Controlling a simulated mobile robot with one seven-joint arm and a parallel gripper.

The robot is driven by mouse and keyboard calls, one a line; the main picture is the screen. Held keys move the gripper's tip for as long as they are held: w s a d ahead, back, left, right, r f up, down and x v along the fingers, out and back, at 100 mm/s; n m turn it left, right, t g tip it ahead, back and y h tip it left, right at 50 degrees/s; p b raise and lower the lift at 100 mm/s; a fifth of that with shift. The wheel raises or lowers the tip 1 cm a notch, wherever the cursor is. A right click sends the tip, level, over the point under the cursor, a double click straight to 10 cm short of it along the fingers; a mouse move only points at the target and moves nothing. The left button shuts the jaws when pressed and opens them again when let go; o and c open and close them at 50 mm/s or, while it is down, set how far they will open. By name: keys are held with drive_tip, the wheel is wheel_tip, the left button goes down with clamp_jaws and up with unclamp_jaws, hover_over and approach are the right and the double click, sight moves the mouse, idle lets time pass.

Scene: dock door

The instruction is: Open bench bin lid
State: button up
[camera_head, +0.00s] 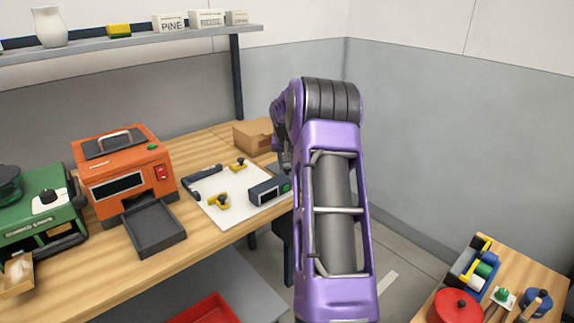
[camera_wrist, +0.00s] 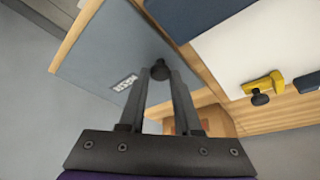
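In the wrist view a flat grey panel (camera_wrist: 105,50) with a white label (camera_wrist: 124,82) has a dark round knob (camera_wrist: 160,69) near one edge; it looks like the bin lid. My gripper (camera_wrist: 159,74) points at the panel. Its two dark fingers stand apart with the knob between their tips. I cannot tell whether the fingertips press on the knob. In the head view my purple arm (camera_head: 335,210) hides the gripper, and I cannot make out the lid there.
The wooden bench (camera_head: 200,147) holds an orange machine (camera_head: 120,165), a black tray (camera_head: 154,228), a white board (camera_head: 228,212) with small yellow-and-black parts, and a cardboard box (camera_head: 252,136). A shelf (camera_head: 150,38) hangs above. A second table with a red pot (camera_head: 455,306) stands at lower right.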

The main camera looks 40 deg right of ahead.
clamp_jaws()
idle(0.8)
drive_tip(key=shift+r, duration=0.25)
